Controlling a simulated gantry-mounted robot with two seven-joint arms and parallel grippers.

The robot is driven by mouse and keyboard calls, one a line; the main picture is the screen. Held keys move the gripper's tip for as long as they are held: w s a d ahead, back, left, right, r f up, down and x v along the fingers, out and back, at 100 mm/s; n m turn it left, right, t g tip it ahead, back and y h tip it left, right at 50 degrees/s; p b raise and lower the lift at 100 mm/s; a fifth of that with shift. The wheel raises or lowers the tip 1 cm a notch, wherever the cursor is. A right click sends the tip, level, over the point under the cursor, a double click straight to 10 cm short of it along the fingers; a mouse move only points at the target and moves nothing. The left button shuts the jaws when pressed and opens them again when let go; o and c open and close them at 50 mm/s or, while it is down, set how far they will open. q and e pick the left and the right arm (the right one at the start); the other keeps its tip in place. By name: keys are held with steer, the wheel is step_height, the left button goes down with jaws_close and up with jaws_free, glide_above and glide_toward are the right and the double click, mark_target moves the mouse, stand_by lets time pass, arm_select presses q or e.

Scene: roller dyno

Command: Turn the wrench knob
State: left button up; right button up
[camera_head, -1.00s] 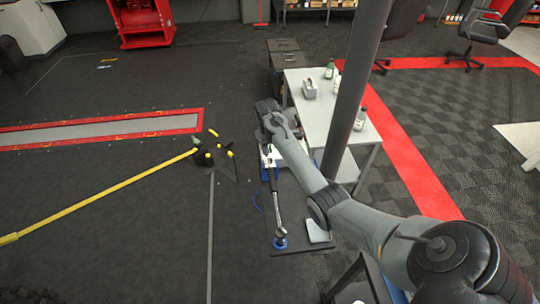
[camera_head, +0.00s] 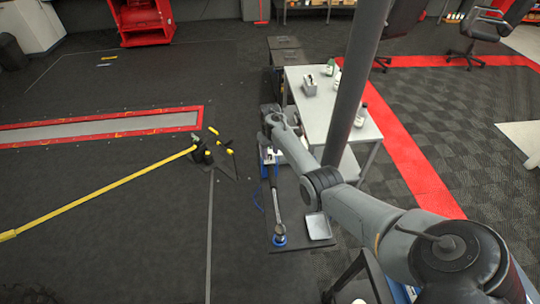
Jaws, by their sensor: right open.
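A long wrench (camera_head: 276,200) with a dark handle and a shiny metal lower part lies on a dark board (camera_head: 287,243). My right arm reaches in from the lower right, and my right gripper (camera_head: 270,153) is open near the far end of the wrench handle. The wrench knob is too small and covered to make out there, and I cannot tell whether the fingers touch it. My left gripper is not in view.
A pale table (camera_head: 313,113) with bottles and a grey caddy (camera_head: 309,86) stands right of my right wrist. A white tray (camera_head: 318,227) lies beside the wrench. A yellow pole (camera_head: 100,192) lies across the floor at left. Open floor surrounds it.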

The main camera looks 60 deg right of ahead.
steer(key=shift+f, duration=0.65)
jaws_close()
